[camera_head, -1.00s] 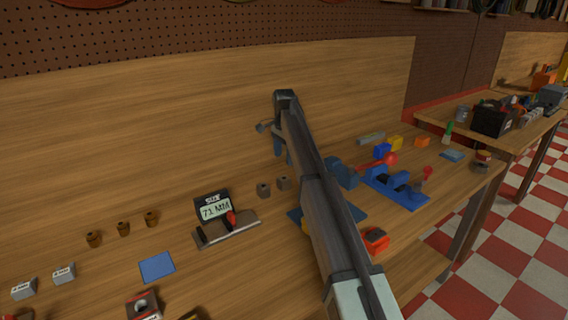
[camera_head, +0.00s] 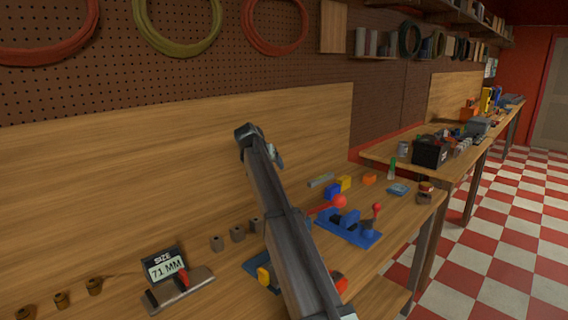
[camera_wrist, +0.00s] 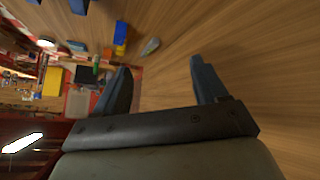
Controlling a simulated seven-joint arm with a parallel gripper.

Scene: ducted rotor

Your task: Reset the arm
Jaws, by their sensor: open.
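My gripper (camera_wrist: 160,88) shows in the wrist view with its two dark blue fingers spread apart and nothing between them. In the head view my arm rises from the bottom over the workbench, its upper end in front of the wooden back panel. The fingers are mostly hidden behind the arm there. The wrist view looks along the wooden surface, with the room turned sideways at its left.
A blue fixture (camera_head: 345,228) with red-knobbed levers stands right of my arm. A size display reading 71 MM (camera_head: 165,265) and several small brown cylinders (camera_head: 62,299) stand left. A second bench (camera_head: 390,150) with a black box (camera_head: 430,152) lies beyond.

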